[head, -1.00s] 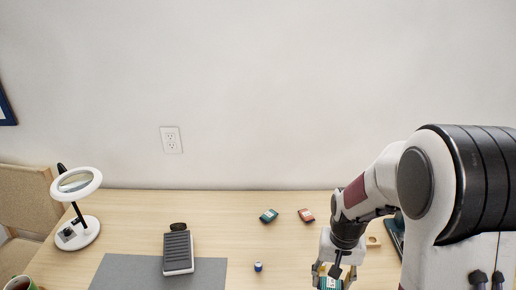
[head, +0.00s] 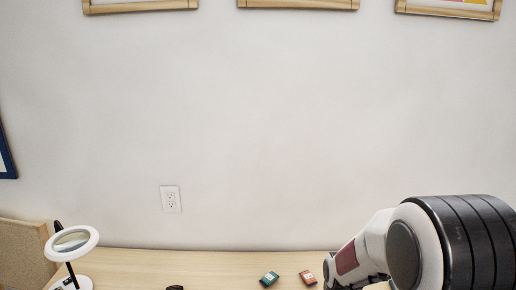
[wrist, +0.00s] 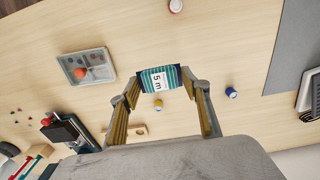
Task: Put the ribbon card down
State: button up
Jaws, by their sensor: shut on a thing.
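In the wrist view, my gripper (wrist: 160,82) is shut on a teal striped ribbon card (wrist: 155,78) with a white "5 m" label. The card sits between the two fingertips, above the wooden table (wrist: 210,40); I cannot tell how high. My gripper is below the frame in the head view.
The wrist view shows a grey tray (wrist: 68,67) holding an orange-red thing, a blue spool (wrist: 231,92), a yellow spool (wrist: 158,105), a grey mat (wrist: 292,40) and a dark device (wrist: 70,130). Bare table lies between them. A magnifier lamp (head: 91,241) stands left.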

jog(key=shift+a, duration=0.1)
dwell(0.3)
jog(key=shift+a+f, duration=0.1)
jog(key=shift+f, duration=0.15)
jog(key=shift+a+f, duration=0.15)
jog(key=shift+f, duration=0.05)
jog(key=w+a+r, duration=0.2)
jog(key=w+a, duration=0.2)
jog(key=w, duration=0.9)
jog(key=shift+a, duration=0.15)
jog(key=shift+w+f, duration=0.1)
jog(key=shift+f, duration=3.1)
